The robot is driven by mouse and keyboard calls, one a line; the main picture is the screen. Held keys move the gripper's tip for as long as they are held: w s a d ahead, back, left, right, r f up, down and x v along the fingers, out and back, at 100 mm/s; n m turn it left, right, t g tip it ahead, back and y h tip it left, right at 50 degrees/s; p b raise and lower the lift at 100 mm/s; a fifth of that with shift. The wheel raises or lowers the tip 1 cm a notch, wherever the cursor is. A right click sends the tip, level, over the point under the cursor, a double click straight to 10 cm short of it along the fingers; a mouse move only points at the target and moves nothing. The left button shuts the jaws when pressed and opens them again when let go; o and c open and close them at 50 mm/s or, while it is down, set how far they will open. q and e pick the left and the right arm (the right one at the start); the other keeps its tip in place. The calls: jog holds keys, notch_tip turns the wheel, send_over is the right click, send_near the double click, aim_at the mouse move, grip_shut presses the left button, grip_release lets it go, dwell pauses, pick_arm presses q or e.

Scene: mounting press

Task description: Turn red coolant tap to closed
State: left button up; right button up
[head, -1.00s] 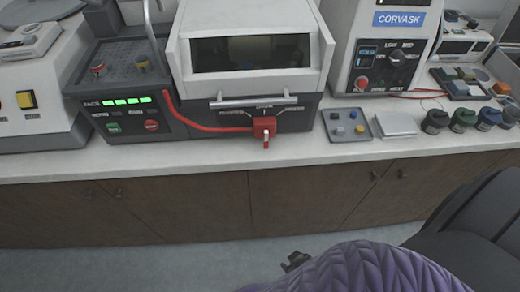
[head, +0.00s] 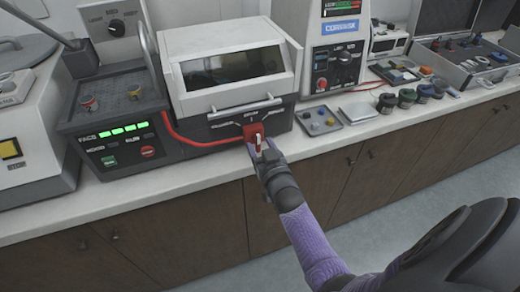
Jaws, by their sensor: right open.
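The red coolant tap (head: 253,131) sits on the front of the grey and white press (head: 222,90), at the end of a red hose (head: 195,142). Its lever points downward, in front of the tap body. My right gripper (head: 260,149) is open at the tap, with its fingers around or just beside the lever; whether they touch it I cannot tell. The gripper hides the lever's lower end. My left gripper is not in view.
A control box (head: 115,125) with green lights stands left of the press. A small grey tray (head: 318,122) and several dark lidded jars (head: 387,103) stand to the right. The counter's front strip is narrow; the cupboard fronts (head: 200,215) below are clear.

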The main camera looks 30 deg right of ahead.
jog(key=shift+w, duration=0.2)
grip_shut()
jog(key=shift+n, duration=0.4)
jog(key=n, duration=0.3)
jog(key=shift+a+f+n, duration=0.1)
jog(key=shift+n, duration=0.3)
jog(key=shift+a+n+b, duration=0.1)
jog(key=shift+n+b, duration=0.2)
jog(key=shift+n, duration=1.8)
grip_release()
